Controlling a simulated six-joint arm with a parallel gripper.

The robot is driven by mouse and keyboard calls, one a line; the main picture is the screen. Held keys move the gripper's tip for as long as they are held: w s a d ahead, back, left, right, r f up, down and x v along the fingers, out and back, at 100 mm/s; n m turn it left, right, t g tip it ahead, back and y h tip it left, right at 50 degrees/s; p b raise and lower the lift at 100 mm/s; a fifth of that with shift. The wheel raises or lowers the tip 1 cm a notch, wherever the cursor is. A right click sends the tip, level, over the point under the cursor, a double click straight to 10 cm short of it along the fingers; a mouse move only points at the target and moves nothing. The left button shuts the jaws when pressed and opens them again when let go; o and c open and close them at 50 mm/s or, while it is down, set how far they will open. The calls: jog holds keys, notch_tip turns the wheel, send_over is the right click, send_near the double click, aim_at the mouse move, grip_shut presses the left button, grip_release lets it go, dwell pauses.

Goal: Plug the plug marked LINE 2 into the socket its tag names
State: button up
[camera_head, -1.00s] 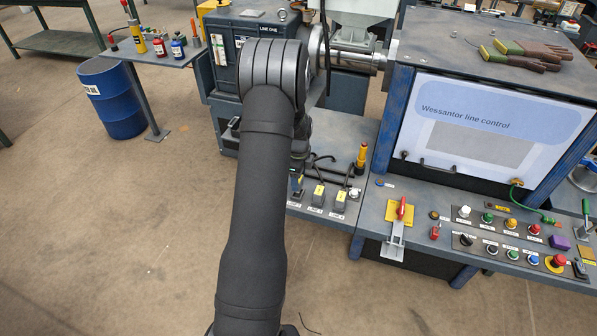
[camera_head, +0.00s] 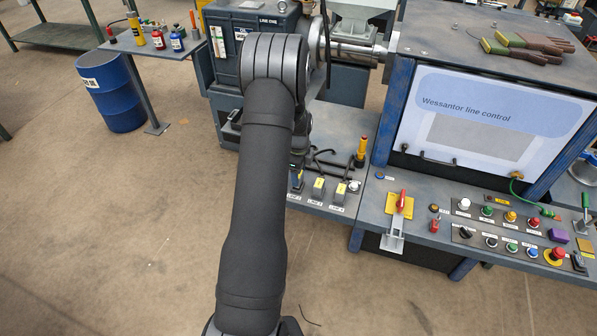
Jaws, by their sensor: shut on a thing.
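My gripper (camera_head: 298,166) is a dark sliver at the right edge of my arm, over the left end of the low shelf. My arm hides most of it. It is shut on what looks like a dark plug, mostly hidden; its tag cannot be read. To the right are two dark blocks with yellow faces, a middle one (camera_head: 318,189) and a right one (camera_head: 340,193). Small white labels in front of them are too small to read surely. I cannot tell plugs from sockets here. Black cables (camera_head: 326,156) lie bent behind the blocks.
A yellow-orange post (camera_head: 361,151) stands behind the blocks to the right. The control desk (camera_head: 417,234) holds a red-handled lever (camera_head: 402,201) and several buttons. A large machine (camera_head: 225,70) rises behind. The floor at left is open around a blue drum (camera_head: 112,92).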

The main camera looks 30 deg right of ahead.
jog(key=shift+f, duration=0.85)
jog(key=o, duration=1.1)
notch_tip(320, 180, up, 17)
jog(key=shift+r, duration=0.2)
jog(key=shift+f, duration=0.1)
notch_tip(320, 180, down, 17)
jog(key=shift+f, duration=0.1)
jog(key=shift+r, duration=0.3)
